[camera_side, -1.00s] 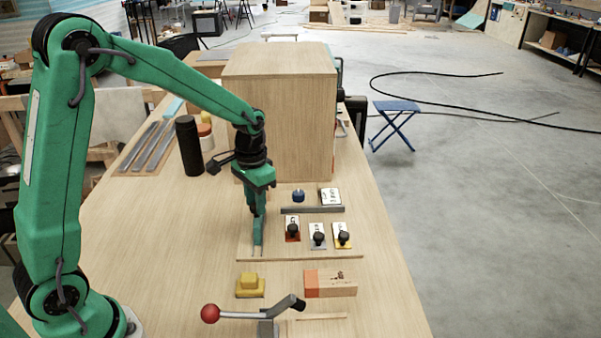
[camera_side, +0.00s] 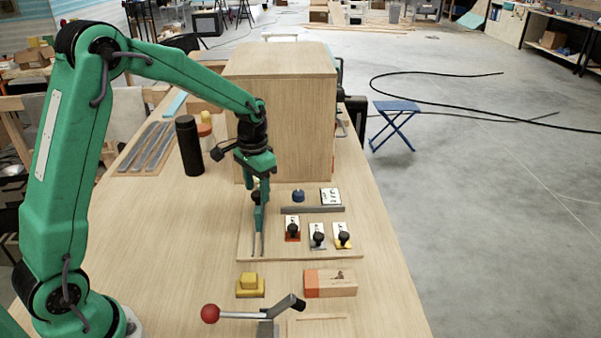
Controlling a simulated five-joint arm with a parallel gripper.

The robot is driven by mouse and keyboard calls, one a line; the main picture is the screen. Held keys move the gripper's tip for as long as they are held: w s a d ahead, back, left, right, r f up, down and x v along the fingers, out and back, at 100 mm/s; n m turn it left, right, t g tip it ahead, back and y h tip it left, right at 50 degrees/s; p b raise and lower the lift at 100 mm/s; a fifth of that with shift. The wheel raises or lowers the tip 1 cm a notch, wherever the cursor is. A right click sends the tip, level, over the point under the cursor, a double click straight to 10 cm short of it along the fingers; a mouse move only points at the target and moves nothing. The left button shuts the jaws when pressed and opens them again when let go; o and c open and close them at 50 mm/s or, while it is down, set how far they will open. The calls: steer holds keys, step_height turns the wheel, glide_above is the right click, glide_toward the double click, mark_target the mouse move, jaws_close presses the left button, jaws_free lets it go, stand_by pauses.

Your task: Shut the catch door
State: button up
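A large plain wooden cabinet (camera_side: 280,110) stands at the back of the table. No open door can be made out on the faces I see; its right side is seen too edge-on to tell. My gripper (camera_side: 258,245) points down in front of the cabinet's lower left, over the left part of a thin wooden board (camera_side: 300,253). Its slim fingers are seen nearly side-on, so the gap between them is unclear. No object shows between them.
Stamps (camera_side: 317,238) stand on the board beside a blue knob (camera_side: 298,195) and a white card block (camera_side: 330,196). In front lie a yellow block (camera_side: 250,286), an orange-ended wooden block (camera_side: 331,284) and a red-knobbed lever (camera_side: 210,313). A black cylinder (camera_side: 188,146) stands left of the cabinet.

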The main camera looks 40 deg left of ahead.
steer(key=shift+r, duration=3.9)
steer(key=shift+s+r, duration=0.1)
steer(key=s+d+r+t, duration=0.35)
steer(key=s+r, duration=0.45)
steer(key=s, duration=0.3)
steer(key=s+d+n+t, duration=0.1)
steer(key=s+d+t, duration=0.1)
steer(key=s, duration=1)
steer(key=shift+d+f, duration=0.2)
steer(key=shift+f, duration=0.15)
